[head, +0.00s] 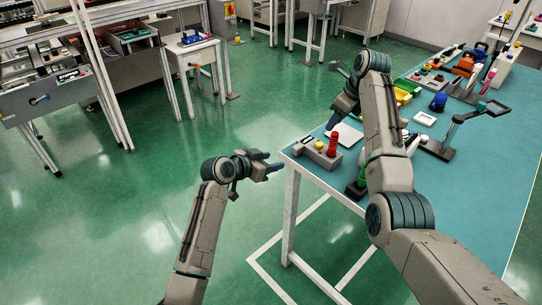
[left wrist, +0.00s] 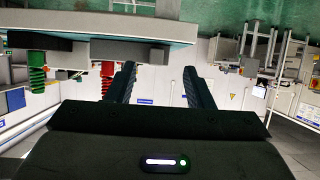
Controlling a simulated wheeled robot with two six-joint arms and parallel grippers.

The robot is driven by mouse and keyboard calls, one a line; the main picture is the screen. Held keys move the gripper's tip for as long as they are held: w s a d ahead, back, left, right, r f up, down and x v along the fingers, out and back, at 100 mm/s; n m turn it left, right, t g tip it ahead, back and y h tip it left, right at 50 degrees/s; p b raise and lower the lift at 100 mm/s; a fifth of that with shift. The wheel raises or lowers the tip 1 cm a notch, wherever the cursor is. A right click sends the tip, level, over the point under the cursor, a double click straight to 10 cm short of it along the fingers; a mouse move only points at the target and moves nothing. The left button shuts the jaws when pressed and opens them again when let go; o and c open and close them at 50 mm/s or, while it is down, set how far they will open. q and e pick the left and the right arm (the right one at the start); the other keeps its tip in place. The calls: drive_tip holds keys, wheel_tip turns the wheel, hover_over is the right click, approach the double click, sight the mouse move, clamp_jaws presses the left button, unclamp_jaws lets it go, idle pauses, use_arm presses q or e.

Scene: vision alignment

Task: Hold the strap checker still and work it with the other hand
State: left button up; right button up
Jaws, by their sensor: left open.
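The strap checker appears to be the grey box (head: 316,154) with a small panel and a yellow button, lying at the table's near left corner. In the left wrist view, which is upside down, a grey block (left wrist: 130,50) at the table edge looks like the same box. My left gripper (head: 273,162) is just off the table's left corner, pointing at the box, apart from it. Its fingers (left wrist: 160,72) are spread and empty. My right gripper (head: 334,122) is above the table behind the box, pointing down; its own arm partly hides it, and its opening is unclear.
A red ribbed post (head: 333,143) stands beside the box and a green one (head: 363,174) nearer the front edge. A white plate (head: 345,134) lies behind. A dark stand (head: 440,148) and several small items occupy the table (head: 458,210) further right. Floor left is clear.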

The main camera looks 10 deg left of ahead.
sight(294, 151)
use_arm(q)
drive_tip(key=x, duration=0.3)
drive_tip(key=r+x, duration=0.1)
drive_tip(key=x, duration=0.3)
drive_tip(key=r+x, duration=0.1)
drive_tip(key=x, duration=0.2)
drive_tip(key=shift+w+d, duration=0.4)
drive_tip(key=shift+d, duration=0.1)
clamp_jaws()
use_arm(e)
clamp_jaws()
idle(1.2)
